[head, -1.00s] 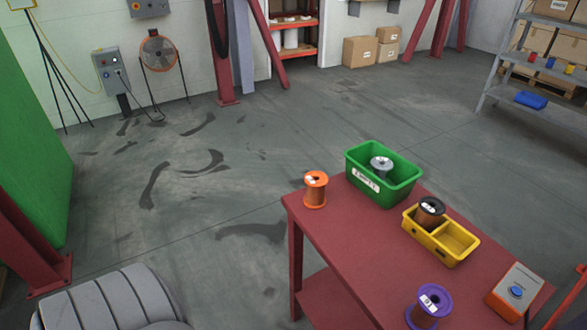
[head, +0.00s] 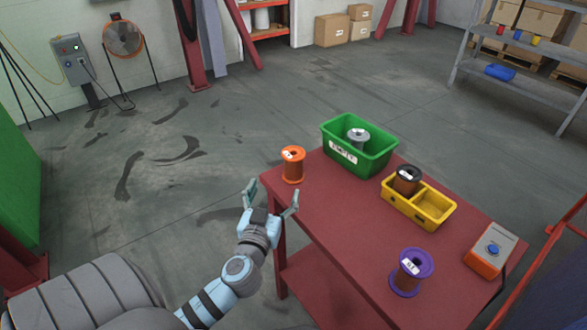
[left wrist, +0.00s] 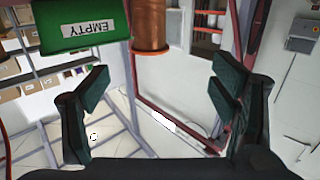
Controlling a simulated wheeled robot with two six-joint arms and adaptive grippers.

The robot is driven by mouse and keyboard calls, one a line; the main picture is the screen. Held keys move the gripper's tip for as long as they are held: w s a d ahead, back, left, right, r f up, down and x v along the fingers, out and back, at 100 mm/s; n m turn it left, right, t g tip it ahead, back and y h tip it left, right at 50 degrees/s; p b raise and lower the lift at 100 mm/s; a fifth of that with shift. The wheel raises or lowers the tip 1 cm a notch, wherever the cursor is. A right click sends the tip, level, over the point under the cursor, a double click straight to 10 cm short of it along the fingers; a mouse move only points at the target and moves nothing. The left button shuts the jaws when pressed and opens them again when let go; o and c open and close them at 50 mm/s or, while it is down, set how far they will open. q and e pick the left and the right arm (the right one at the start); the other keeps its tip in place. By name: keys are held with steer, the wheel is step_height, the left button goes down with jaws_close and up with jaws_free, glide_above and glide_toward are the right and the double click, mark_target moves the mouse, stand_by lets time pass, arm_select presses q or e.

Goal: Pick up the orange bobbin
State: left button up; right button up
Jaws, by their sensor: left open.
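The orange bobbin (head: 292,165) stands upright at the far left corner of the red table (head: 330,235). It also shows at the top middle of the left wrist view (left wrist: 151,28), cut off by the frame edge. My left gripper (head: 270,193) is open and empty, just beyond the table's left edge and short of the bobbin, not touching it. Its two fingers (left wrist: 160,90) show spread wide in the left wrist view, with the bobbin beyond and between them. My right gripper is not in view.
A green bin (head: 373,168) labelled EMPTY holds a grey bobbin (head: 358,137), close to the right of the orange one. A yellow two-part tray (head: 433,207) holds a dark bobbin (head: 407,179). A purple bobbin (head: 411,272) and a button box (head: 490,251) stand nearer.

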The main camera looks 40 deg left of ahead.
mark_target(294, 153)
arm_select(q)
steer(key=shift+t, duration=0.3)
steer(key=x, duration=0.4)
steer(key=d+p+x, duration=0.1)
steer(key=x, duration=0.4)
steer(key=r+x, duration=0.1)
steer(key=x, duration=0.4)
steer(key=shift+w+d+p, duration=0.1)
steer(key=shift+w+p, duration=0.3)
steer(key=shift+w, duration=0.35)
steer(key=shift+r, duration=0.1)
steer(key=c, duration=1.8)
